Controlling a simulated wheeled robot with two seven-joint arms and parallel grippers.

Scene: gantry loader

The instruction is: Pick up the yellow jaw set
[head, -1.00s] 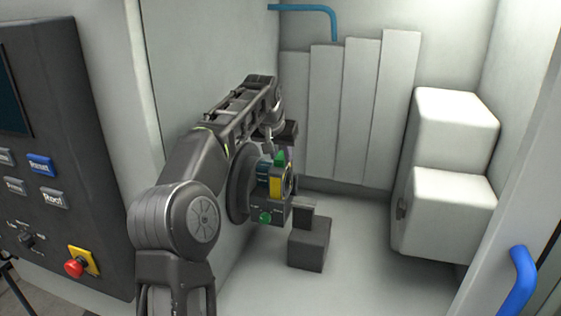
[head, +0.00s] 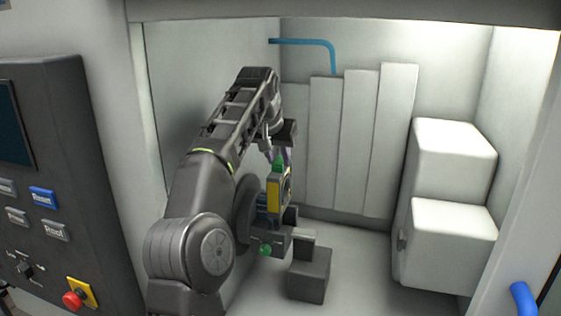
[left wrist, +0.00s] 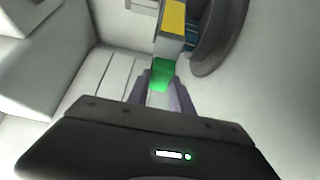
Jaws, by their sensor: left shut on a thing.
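The yellow jaw set (head: 273,195) is a small upright block with a yellow face and a green top tab (head: 279,163). It is in front of the dark round chuck (head: 246,208) on the machine's left wall. My left gripper (head: 280,155) points down over it and is shut on the green tab. In the left wrist view the green tab (left wrist: 161,75) sits between the two purple-grey fingers, with the yellow part (left wrist: 173,17) beyond it. I cannot tell whether the jaw set still touches the chuck. My right gripper is not in view.
A green knob (head: 265,250) sits on the fixture below the chuck. A dark block (head: 309,274) stands on the floor to its right. White stepped housings (head: 452,200) fill the right side. A blue pipe (head: 305,42) runs along the back wall. The control panel (head: 40,190) is at left.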

